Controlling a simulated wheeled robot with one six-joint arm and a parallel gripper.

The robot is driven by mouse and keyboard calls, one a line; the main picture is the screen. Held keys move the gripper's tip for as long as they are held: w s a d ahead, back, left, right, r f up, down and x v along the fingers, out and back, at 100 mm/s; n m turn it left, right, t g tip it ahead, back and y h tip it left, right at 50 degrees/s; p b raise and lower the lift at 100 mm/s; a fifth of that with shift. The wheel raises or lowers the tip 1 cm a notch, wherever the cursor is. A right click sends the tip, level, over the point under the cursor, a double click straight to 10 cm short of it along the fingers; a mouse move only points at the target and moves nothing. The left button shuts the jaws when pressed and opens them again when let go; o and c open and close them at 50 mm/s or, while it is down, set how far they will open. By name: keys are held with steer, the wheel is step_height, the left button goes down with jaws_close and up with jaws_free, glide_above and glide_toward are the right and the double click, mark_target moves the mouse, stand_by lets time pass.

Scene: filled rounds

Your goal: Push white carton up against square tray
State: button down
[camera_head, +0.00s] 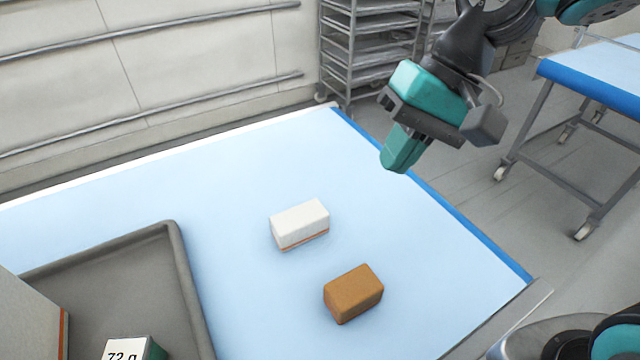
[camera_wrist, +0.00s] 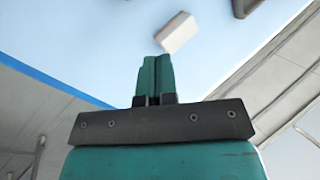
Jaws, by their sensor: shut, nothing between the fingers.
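The white carton (camera_head: 300,223), with an orange band along its lower edge, lies on the light blue table top in the head view. It also shows in the wrist view (camera_wrist: 177,33), just beyond the fingertips. The square tray (camera_head: 180,262) is grey with a raised rim and stands to the left of the carton, with a clear gap between them. A corner of it shows in the wrist view (camera_wrist: 240,10). My gripper (camera_head: 396,166) is shut and empty, above the table's right edge, to the upper right of the carton and apart from it. Its fingers also show in the wrist view (camera_wrist: 155,62).
A brown block (camera_head: 353,293) lies on the table to the lower right of the carton. The tray holds a large pale box (camera_head: 30,320) and a small box marked 72 g (camera_head: 130,350). A rack (camera_head: 370,50) and a second table (camera_head: 590,75) stand behind. The table between carton and tray is bare.

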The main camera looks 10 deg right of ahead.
steer(key=w+d+f+m+g+y, duration=0.1)
steer(key=w+d+f+m+y, duration=0.1)
steer(key=w+f+m, duration=0.35)
steer(key=w+d+f+m+g+y, duration=0.1)
steer(key=w+d+f+m, duration=0.15)
steer(key=w+m, duration=0.6)
steer(key=shift+n, duration=0.3)
steer(key=p+x, duration=0.1)
steer(key=x, duration=0.4)
steer(key=p+x, duration=0.1)
steer(key=x, duration=0.4)
steer(key=shift+w+p, duration=0.25)
steer(key=shift+p, duration=0.1)
steer(key=shift+s+a+f+p, duration=0.1)
steer(key=shift+s+a+p, duration=0.2)
steer(key=shift+a, duration=0.35)
steer(key=shift+s+a+f+p, duration=0.1)
steer(key=shift+s+a+p, duration=0.2)
steer(key=shift+a, duration=0.4)
steer(key=shift+s+a+f+p, duration=0.2)
steer(key=shift+a+p, duration=0.1)
steer(key=shift+a, duration=0.35)
